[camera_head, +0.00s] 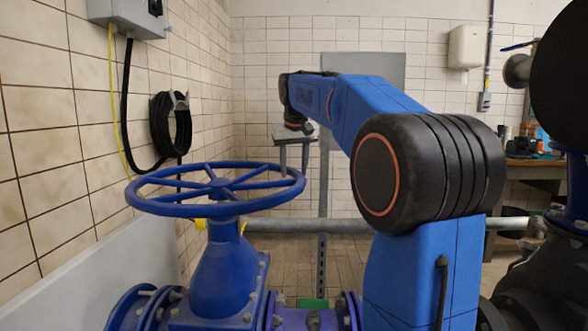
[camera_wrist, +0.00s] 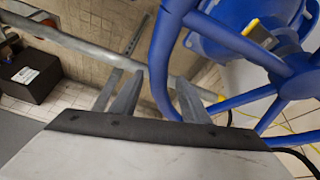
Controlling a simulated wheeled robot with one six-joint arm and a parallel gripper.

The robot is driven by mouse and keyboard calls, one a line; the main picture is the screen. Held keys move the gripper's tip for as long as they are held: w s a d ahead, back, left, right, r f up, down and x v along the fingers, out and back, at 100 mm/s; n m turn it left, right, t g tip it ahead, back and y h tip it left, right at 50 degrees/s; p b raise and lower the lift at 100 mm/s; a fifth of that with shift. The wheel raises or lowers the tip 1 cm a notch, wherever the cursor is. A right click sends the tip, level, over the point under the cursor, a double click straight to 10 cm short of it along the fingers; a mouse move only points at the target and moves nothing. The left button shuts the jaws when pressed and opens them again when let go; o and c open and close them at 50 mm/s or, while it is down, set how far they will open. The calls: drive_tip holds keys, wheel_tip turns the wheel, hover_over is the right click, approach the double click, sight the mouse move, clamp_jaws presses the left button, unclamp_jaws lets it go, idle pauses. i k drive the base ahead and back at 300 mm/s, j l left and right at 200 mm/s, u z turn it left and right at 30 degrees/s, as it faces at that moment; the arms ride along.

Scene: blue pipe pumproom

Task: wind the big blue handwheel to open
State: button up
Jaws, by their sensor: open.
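The big blue handwheel (camera_head: 216,208) lies flat on top of a blue valve body (camera_head: 222,270), left of centre in the head view. In the wrist view its rim (camera_wrist: 158,68), spokes and hub (camera_wrist: 298,76) fill the right side. My gripper (camera_head: 294,158) points down at the wheel's right end in the head view. In the wrist view my gripper (camera_wrist: 150,82) has its two grey fingers apart, with part of the rim showing between them. It holds nothing. I cannot tell whether a finger touches the rim or how far below the tips it lies.
A grey horizontal pipe (camera_head: 330,226) runs behind the valve. A black hose coil (camera_head: 171,124) hangs on the tiled left wall, under a grey box (camera_head: 130,15). A wooden bench (camera_head: 532,172) stands at the right. A dark box (camera_wrist: 28,72) shows in the wrist view.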

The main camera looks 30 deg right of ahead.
sight(219, 189)
drive_tip(key=i+l+u, duration=0.1)
drive_tip(key=u, duration=0.15)
drive_tip(key=i+l+u, duration=0.1)
drive_tip(key=l+u, duration=0.2)
drive_tip(key=l, duration=0.15)
drive_tip(key=l+u, duration=0.35)
drive_tip(key=i+l, duration=0.05)
drive_tip(key=l, duration=0.05)
